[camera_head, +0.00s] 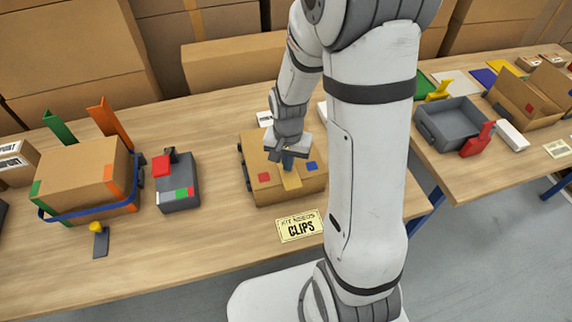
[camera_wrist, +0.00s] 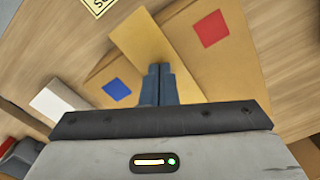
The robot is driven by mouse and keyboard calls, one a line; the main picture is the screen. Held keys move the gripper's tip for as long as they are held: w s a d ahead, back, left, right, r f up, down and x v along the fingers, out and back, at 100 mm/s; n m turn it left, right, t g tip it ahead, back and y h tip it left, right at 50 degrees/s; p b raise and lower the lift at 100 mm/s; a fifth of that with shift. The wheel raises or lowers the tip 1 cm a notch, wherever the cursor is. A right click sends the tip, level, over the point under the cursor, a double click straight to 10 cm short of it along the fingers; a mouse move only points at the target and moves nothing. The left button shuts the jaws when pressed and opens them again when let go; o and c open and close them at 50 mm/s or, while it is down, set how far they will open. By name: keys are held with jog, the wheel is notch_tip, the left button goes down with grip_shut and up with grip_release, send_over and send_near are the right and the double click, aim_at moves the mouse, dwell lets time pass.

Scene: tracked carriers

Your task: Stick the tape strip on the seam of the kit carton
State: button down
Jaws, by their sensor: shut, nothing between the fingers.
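The kit carton (camera_head: 262,192) stands closed on the near table, with a red square and a blue square on its top; its top also shows in the wrist view (camera_wrist: 235,75). The tan-yellow tape strip (camera_head: 292,184) lies along the middle of the top between the two squares. In the wrist view the strip (camera_wrist: 145,45) runs diagonally under my fingertips. My gripper (camera_head: 288,166) points down over the strip, and its fingers (camera_wrist: 157,70) are shut with nothing between them. I cannot tell whether the fingertips touch the strip. The fingers hide part of it.
A grey device with a red part (camera_head: 179,188) and a blue-strapped carton (camera_head: 84,178) stand to the left. A second table at right holds a grey bin (camera_head: 452,122) and an open carton (camera_head: 532,100).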

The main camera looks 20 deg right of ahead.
jog(key=s+b, duration=0.4)
jog(key=s, duration=0.5)
jog(key=shift+b, duration=0.4)
dwell(0.9)
jog(key=shift+s, duration=0.1)
jog(key=shift+f, duration=0.1)
jog(key=shift+f+b, duration=0.3)
jog(key=shift+b, duration=0.05)
jog(key=shift+w, duration=3.35)
dwell(0.4)
jog(key=shift+s, duration=0.15)
